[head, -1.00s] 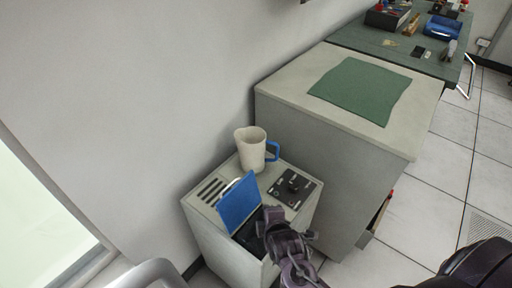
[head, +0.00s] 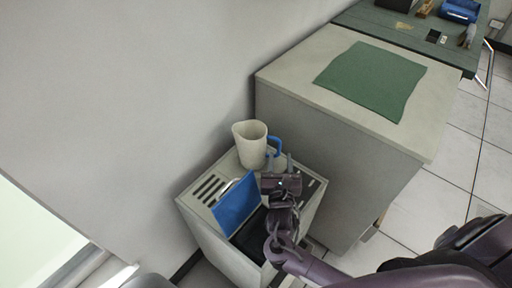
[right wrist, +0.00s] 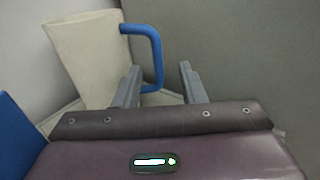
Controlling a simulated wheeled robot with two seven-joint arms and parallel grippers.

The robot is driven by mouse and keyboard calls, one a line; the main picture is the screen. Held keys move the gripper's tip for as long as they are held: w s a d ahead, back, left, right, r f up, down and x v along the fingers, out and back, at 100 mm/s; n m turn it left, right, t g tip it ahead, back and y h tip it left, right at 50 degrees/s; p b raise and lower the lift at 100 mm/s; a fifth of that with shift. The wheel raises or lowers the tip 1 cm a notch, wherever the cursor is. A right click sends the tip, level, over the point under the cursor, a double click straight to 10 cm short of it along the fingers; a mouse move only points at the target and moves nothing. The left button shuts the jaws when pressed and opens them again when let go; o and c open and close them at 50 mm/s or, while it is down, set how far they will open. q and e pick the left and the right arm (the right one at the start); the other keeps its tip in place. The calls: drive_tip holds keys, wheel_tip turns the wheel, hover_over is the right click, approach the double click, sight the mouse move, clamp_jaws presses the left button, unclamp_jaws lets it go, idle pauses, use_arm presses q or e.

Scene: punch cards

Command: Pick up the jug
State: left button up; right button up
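The jug (head: 250,145) is cream with a blue handle (head: 275,147) on its right side. It stands upright at the back of the small grey cabinet. In the right wrist view the jug (right wrist: 88,58) is at the upper left, its blue handle (right wrist: 157,60) just beyond the fingers. My right gripper (head: 278,162) is open and empty, in front of the handle. Its fingers (right wrist: 160,84) are apart with nothing between them, the left one overlapping the handle's lower end in view. I cannot tell whether they touch. My left gripper is not in view.
The small cabinet (head: 192,203) has a raised blue lid (head: 236,205) left of my right gripper, over a dark opening. A larger grey cabinet (head: 320,150) with a green mat (head: 372,80) stands close on the right. The wall is behind the jug.

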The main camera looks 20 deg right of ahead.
sight(279, 150)
drive_tip(key=x, duration=0.7)
drive_tip(key=shift+w+a+f, duration=0.1)
drive_tip(key=shift+w+f, duration=0.05)
drive_tip(key=shift+f, duration=0.2)
clamp_jaws()
idle(1.0)
drive_tip(key=shift+r, duration=0.15)
